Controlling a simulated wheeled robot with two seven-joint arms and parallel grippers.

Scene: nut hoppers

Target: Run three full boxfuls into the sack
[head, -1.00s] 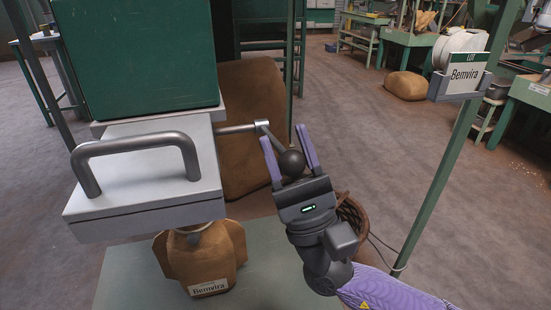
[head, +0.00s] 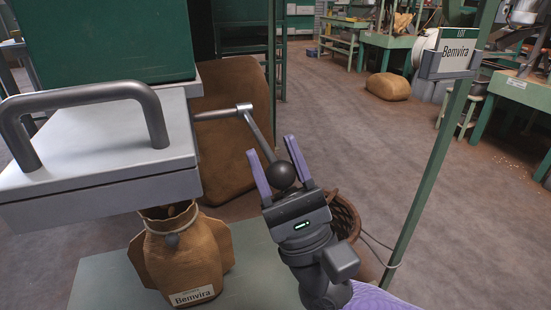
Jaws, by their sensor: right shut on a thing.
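The green hopper (head: 110,40) stands at upper left above a grey metal box (head: 100,170) with a thick bar handle (head: 85,98) on top. A crank lever (head: 258,135) sticks out from the box's right side and slopes down to a dark ball knob (head: 281,175). My right gripper (head: 275,160) is shut on the ball knob, one purple finger on each side. A brown sack (head: 180,262) labelled Bemvira stands upright below the box, its mouth open under it. The inside of the box and the sack's filling are hidden. My left gripper is out of view.
The sack stands on a pale green platform (head: 110,285). A green post (head: 432,180) with a Bemvira lot card (head: 457,45) rises at right. A wicker basket (head: 345,215) is behind my right gripper. A large brown sack (head: 228,110) stands behind the lever.

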